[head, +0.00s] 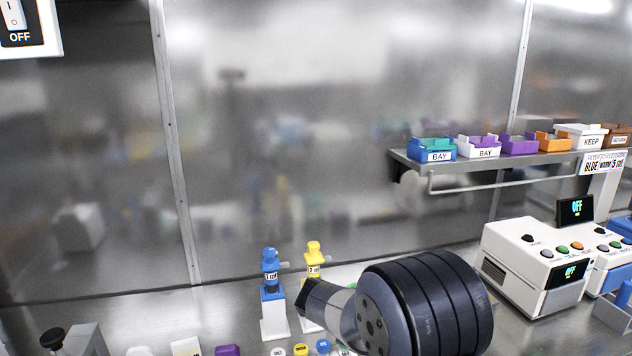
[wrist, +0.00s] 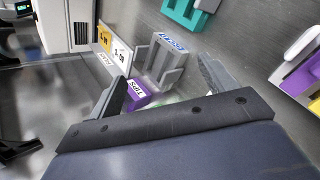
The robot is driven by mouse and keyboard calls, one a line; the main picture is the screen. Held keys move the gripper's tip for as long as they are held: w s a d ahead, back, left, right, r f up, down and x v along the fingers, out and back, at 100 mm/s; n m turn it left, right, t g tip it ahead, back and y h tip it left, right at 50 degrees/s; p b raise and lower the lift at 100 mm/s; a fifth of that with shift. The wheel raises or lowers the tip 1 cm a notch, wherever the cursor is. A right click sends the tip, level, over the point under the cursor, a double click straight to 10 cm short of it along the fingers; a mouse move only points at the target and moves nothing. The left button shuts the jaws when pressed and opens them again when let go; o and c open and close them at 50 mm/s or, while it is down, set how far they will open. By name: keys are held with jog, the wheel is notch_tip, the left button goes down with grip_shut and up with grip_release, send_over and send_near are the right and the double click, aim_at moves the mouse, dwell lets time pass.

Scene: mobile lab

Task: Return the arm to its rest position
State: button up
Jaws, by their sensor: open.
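My gripper (wrist: 162,72) shows in the wrist view with its two dark fingers spread apart and nothing held between them. Beyond the fingers are a purple block (wrist: 140,95) with a white label and a grey holder (wrist: 163,60) with a blue-lettered label. In the head view, my arm (head: 425,305) is a dark ribbed joint with a grey link at the lower middle, over the bench. The gripper itself cannot be made out there.
A blue-topped dispenser (head: 270,270) and a yellow-topped dispenser (head: 315,262) stand left of my arm. A white instrument (head: 535,265) stands to the right. A wall shelf (head: 500,162) carries several coloured bins. Small labelled items line the bench front. The bench at left rear looks clear.

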jog(key=shift+w+d+f+n+t, duration=0.1)
jog(key=shift+d+f+n+t, duration=0.3)
jog(key=shift+d+n+t, duration=0.7)
jog(key=shift+s+d+f+n+t, duration=0.1)
jog(key=shift+d+f+n+t, duration=0.25)
jog(key=shift+d+n+t, duration=0.75)
jog(key=shift+w+d+f+n+t, duration=0.1)
jog(key=shift+d+f+n+t, duration=0.4)
jog(key=shift+n+t, duration=1.15)
jog(key=shift+n, duration=0.25)
jog(key=shift+r, duration=0.1)
